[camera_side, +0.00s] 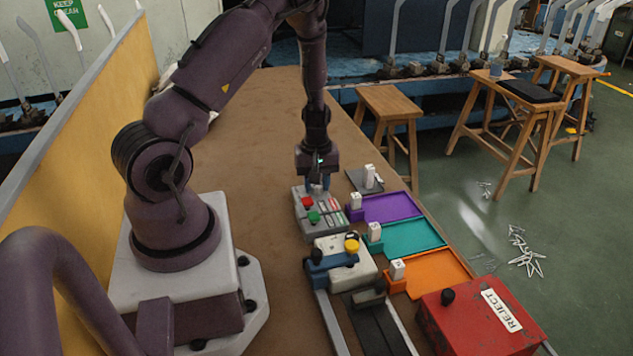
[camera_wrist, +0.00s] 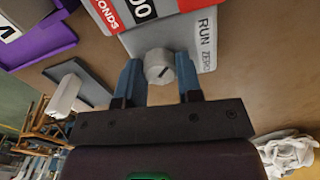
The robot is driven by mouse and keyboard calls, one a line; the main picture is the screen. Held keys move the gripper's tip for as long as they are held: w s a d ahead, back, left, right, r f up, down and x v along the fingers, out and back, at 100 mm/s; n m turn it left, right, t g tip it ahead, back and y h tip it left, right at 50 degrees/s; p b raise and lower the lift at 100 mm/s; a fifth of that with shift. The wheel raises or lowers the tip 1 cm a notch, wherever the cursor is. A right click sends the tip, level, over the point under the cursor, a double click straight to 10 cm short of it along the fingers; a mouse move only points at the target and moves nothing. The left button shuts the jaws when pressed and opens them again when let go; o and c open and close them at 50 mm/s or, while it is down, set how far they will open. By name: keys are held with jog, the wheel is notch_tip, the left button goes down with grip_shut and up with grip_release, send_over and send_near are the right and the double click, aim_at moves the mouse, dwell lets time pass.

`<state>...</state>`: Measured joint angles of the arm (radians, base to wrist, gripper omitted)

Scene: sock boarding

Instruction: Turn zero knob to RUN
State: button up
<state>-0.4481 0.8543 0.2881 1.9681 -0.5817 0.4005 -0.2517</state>
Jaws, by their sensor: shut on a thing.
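The zero knob (camera_wrist: 158,67) is a round grey knob with a dark pointer mark on its face, on the grey panel of the control box (camera_side: 303,225). The words RUN and ZERO are printed beside it, to its right in the wrist view. The pointer mark is slanted towards that side; I cannot tell which word it meets. My gripper (camera_wrist: 157,63) has one blue finger on each side of the knob and is shut on it. In the side view my gripper (camera_side: 318,184) points down at the far end of the box, and its fingers mostly hide the knob.
The box has a red button (camera_side: 307,202), a green button (camera_side: 314,216) and a red SECONDS display (camera_wrist: 112,12). Purple (camera_side: 390,207), teal (camera_side: 414,238) and orange (camera_side: 442,273) trays lie to the right. A red REJECT box (camera_side: 470,325) stands in front. The brown table left of the box is clear.

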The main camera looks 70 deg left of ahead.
jog(key=shift+n, duration=0.3)
jog(key=o, duration=0.9)
jog(key=shift+o, duration=0.2)
notch_tip(320, 180, up, 13)
dwell(0.4)
